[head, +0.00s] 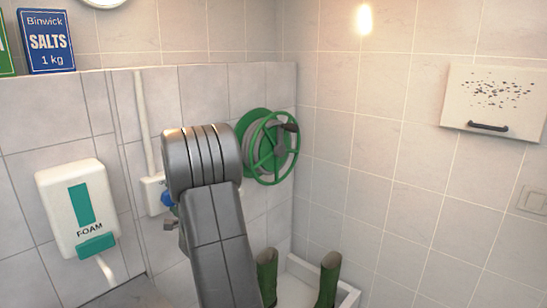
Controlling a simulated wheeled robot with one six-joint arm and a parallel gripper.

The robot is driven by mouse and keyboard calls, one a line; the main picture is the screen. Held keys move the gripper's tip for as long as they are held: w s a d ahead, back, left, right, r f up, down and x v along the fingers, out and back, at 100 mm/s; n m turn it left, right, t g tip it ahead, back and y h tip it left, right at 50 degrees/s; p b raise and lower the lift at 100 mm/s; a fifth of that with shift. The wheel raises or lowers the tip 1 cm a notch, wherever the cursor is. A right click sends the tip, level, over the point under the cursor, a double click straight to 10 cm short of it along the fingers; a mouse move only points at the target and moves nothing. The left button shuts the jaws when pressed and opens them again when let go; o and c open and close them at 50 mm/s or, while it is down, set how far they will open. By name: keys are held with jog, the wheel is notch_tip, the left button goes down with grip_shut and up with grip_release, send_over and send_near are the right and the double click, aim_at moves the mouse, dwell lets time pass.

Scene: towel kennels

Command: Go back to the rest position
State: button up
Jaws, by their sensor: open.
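My gripper is not in view. Only grey links of my own arm show in the head view, rising from the bottom middle to a thick ribbed joint in front of the tiled wall. The arm hides part of the wall and floor behind it. No object of the task shows apart from my arm.
A white foam dispenser (78,208) hangs at left. A green hose reel (268,146) is on the wall just right of my arm. Green boots (328,280) stand in a white tray (352,299) in the corner. A white wall box (492,102) hangs at right. A blue salts box (46,41) sits on the ledge.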

jog(key=shift+s+r+n+b, duration=0.1)
jog(key=shift+n+b, duration=0.45)
jog(key=shift+n, duration=2.4)
jog(key=shift+s+r+n+b, duration=0.15)
jog(key=shift+n+b, duration=0.35)
jog(key=shift+n, duration=2.4)
jog(key=shift+s+n+b, duration=0.1)
jog(key=shift+n+b, duration=0.45)
jog(key=shift+n, duration=2.4)
